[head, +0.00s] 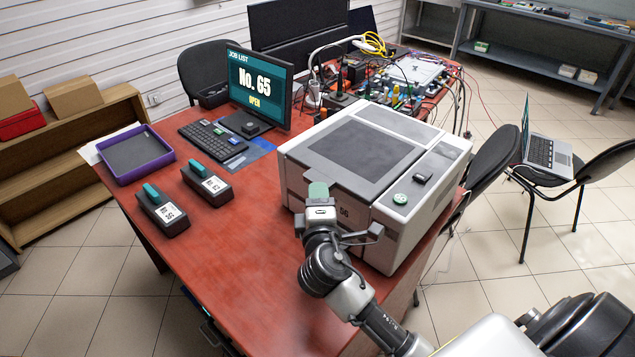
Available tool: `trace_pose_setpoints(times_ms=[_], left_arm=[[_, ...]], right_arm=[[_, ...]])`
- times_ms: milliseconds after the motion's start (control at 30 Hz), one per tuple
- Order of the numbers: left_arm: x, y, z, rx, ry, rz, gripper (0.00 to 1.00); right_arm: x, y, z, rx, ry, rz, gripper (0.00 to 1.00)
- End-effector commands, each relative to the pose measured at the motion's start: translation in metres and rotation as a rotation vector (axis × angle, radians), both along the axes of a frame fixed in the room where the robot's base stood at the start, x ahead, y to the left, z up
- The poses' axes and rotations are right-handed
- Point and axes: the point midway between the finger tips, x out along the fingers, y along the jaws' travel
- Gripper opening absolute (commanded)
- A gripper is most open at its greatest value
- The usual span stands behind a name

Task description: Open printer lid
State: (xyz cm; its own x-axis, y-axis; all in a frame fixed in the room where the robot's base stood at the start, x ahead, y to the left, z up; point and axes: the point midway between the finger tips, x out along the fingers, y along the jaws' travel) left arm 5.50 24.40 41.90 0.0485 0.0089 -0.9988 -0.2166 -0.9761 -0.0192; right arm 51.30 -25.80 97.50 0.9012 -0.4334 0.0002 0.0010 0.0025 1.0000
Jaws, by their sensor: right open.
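The printer (408,228) is a light grey box on the right part of the red table. Its lid (364,152), with a dark grey panel, lies flat and closed on top. A pale green tab (318,189) shows at the lid's front left edge, just beyond my right gripper. My right gripper (320,212) is open in front of the printer's front face. It covers part of that face and its printed number. I cannot tell whether it touches the tab. My left gripper is out of view.
Two black cartridges with teal grips (163,210) (207,184) stand on the table's left. A purple tray (136,153), a keyboard (212,143) and a monitor reading "No. 65 OPEN" (258,88) are behind them. Cables and tools clutter the far end. The front middle of the table is clear.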

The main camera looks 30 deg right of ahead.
Motion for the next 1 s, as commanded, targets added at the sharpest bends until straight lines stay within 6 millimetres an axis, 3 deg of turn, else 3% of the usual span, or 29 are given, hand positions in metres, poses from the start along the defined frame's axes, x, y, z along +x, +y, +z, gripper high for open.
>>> trace_pose_setpoints(times_ms=[100,300,600,867,1000], left_arm=[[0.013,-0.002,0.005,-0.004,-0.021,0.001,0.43],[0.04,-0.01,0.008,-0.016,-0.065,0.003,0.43],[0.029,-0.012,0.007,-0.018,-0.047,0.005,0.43],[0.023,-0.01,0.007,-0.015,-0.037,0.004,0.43],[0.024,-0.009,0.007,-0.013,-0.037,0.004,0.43]], right_arm=[[0.018,-0.009,0.002,-0.002,-0.001,-0.002,0.41],[0.033,-0.016,0.0,0.002,0.0,-0.001,0.41],[0.035,-0.017,0.0,0.003,0.001,-0.001,0.41],[0.034,-0.017,-0.001,0.003,0.001,-0.001,0.03],[0.034,-0.017,-0.001,0.003,0.001,-0.001,0.0]])
